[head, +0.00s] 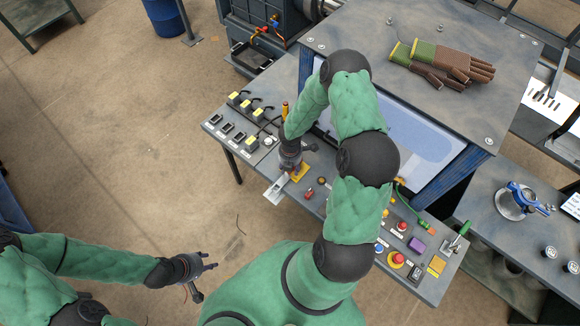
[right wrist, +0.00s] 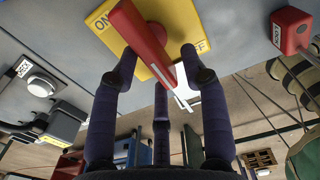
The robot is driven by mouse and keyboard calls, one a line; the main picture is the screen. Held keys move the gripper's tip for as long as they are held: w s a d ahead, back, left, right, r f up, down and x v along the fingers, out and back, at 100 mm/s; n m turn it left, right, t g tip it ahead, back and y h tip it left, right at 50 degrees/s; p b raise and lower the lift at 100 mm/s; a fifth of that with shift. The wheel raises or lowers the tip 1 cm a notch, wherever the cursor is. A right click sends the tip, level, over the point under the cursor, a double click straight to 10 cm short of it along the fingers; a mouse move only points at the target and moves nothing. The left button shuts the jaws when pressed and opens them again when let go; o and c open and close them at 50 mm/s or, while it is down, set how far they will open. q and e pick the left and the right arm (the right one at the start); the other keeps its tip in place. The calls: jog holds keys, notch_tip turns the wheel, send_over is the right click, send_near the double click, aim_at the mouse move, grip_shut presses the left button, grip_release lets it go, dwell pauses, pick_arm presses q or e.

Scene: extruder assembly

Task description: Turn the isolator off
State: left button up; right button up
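The isolator is a yellow plate (right wrist: 158,60) with a red lever handle (right wrist: 140,35), filling the top of the right wrist view. "ON" shows at the plate's left and part of "OFF" at its right. The handle slants from upper left to lower right. My right gripper (right wrist: 152,62) is open, with a finger on either side of the handle and a third below. The right finger is close to the handle; I cannot tell if it touches. In the head view, my right gripper (head: 291,164) is over the yellow plate (head: 299,173) and largely hides the handle. My left gripper (head: 205,266) is open and empty above the floor.
A red lock block (right wrist: 290,31) is to the plate's right. The control panel (head: 328,214) carries several buttons, an emergency stop (head: 397,259) and a green-handled lever (head: 462,230). Yellow-tagged switches (head: 251,142) line its left end. Gloves (head: 440,62) lie on the machine top.

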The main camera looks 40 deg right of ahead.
notch_tip(320, 180, up, 12)
dwell(0.7)
dwell(0.4)
jog(key=s+a+f+m+y+b, duration=0.1)
jog(key=s+a+f+m, duration=0.2)
jog(key=a+m, duration=0.4)
jog(key=s+a+f+m+y+b, duration=0.1)
jog(key=s+a+f+m, duration=0.3)
jog(key=a+f+m, duration=0.2)
jog(key=s+a+f+m+y+b, duration=0.1)
jog(key=s+a+f+m, duration=0.3)
jog(key=a+m, duration=0.5)
jog(key=a+y, duration=0.1)
jog(key=a, duration=0.1)
jog(key=shift+s+a+f+m+b, duration=0.2)
jog(key=shift+a+f+m+b, duration=0.15)
jog(key=shift+m+b, duration=0.05)
jog(key=shift+c, duration=0.3)
